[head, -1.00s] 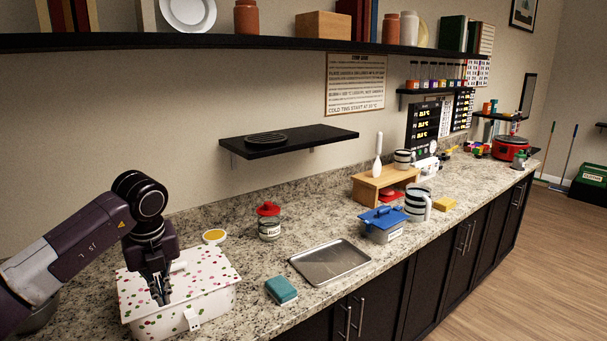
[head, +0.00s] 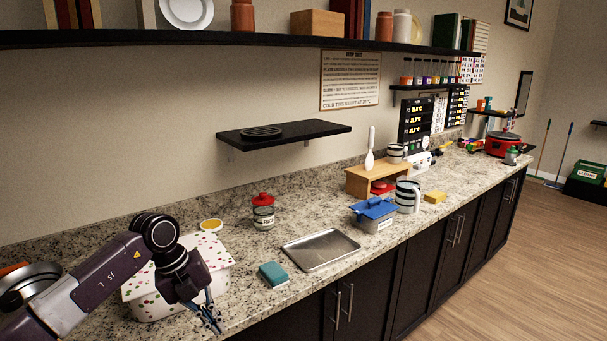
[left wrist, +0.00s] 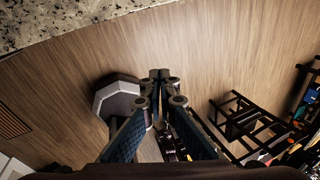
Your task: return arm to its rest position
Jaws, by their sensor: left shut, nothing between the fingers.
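My left gripper (head: 208,312) hangs in front of the counter's front edge, pointing down, at the lower left of the head view. It is shut and empty. In the left wrist view its fingers (left wrist: 159,76) meet at the tips above the wooden floor (left wrist: 200,40). My left arm (head: 105,272) comes in from the left, in front of a white box with coloured dots (head: 212,250), and hides part of it. My right gripper does not show in either view.
The granite counter (head: 245,312) holds a teal block (head: 273,274), a metal tray (head: 321,250), a red-lidded jar (head: 263,212) and a blue-lidded container (head: 373,214). A metal pot (head: 28,284) stands at far left. A small black shelf (head: 283,133) juts from the wall.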

